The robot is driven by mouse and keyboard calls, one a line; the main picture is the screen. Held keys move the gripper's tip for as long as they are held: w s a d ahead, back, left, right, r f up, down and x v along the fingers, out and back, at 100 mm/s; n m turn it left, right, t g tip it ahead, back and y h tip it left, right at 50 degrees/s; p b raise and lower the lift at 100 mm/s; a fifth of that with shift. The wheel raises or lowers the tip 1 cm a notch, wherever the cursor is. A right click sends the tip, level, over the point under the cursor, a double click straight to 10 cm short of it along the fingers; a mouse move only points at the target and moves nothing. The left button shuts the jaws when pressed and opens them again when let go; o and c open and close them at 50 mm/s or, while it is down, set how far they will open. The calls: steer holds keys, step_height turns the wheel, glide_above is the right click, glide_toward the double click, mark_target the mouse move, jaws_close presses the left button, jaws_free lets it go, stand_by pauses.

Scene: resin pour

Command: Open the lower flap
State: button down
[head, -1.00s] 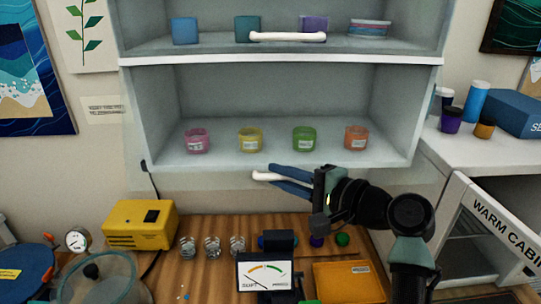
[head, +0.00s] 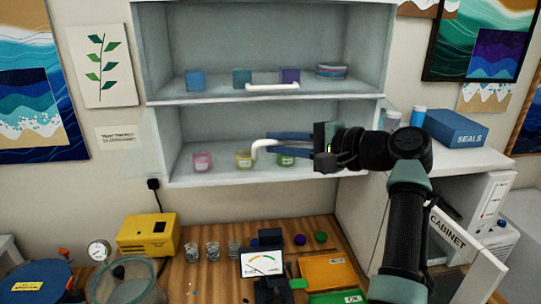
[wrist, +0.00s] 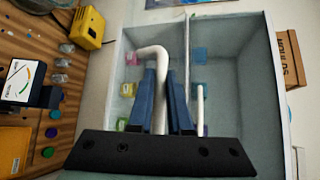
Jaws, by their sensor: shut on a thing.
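The lower flap's white handle (head: 257,147) is between the blue fingers of my gripper (head: 270,145), which is shut on it. In the wrist view the bent white handle (wrist: 152,52) runs down between the two fingers (wrist: 161,80). The handle stands in front of the lower shelf compartment, at the height of its jars. The flap itself is clear; its edges and exact tilt are hard to make out. The lower compartment holds a pink jar (head: 202,161), a yellow jar (head: 243,159) and a green jar (head: 286,160), the last partly behind my gripper.
A second white handle (head: 272,87) sits in front of the upper shelf, where blue, teal and purple blocks stand. The wooden bench (head: 205,270) below carries a yellow box (head: 147,234), small glass jars and a meter. A blue seals box (head: 456,129) stands at right.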

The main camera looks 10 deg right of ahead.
steer(key=shift+m+g+h, duration=0.3)
steer(key=shift+m+g, duration=0.3)
steer(key=shift+g, duration=0.2)
steer(key=shift+w+r+p, duration=0.1)
steer(key=shift+r+p, duration=1.65)
steer(key=shift+r, duration=0.8)
steer(key=c, duration=1.2)
jaws_free()
steer(key=o, duration=0.4)
steer(key=shift+w+f, duration=0.25)
steer(key=shift+c, duration=0.2)
steer(key=shift+s+d+r+b, duration=0.1)
steer(key=shift+s+d+b, duration=0.2)
steer(key=shift+s+b, duration=0.1)
steer(key=b+v, duration=0.6)
steer(key=v, duration=0.6)
steer(key=shift+w+r, duration=0.1)
